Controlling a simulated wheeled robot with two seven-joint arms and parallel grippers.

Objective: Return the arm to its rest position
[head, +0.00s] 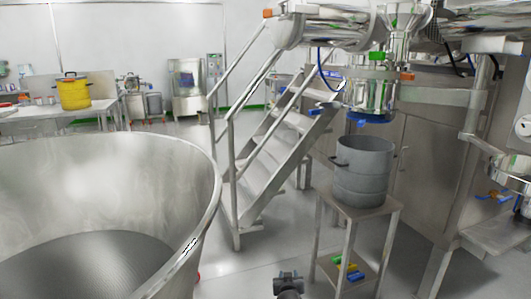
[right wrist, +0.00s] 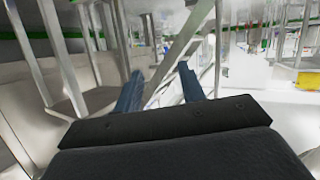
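My right gripper (head: 288,277) shows small and dark at the bottom edge of the head view, between the large steel vessel and the small steel stand. In the right wrist view its two blue-grey fingers (right wrist: 158,88) are spread apart with nothing between them. The rest of the right arm is below the picture. My left gripper is in neither view.
A wide steel vessel (head: 208,215) fills the lower left. A steel stand (head: 363,208) carries a grey pot (head: 365,165), with coloured items on its lower shelf. Metal stairs (head: 268,155) stand behind. A yellow pot (head: 74,94) is on a far table. Floor before the stairs is clear.

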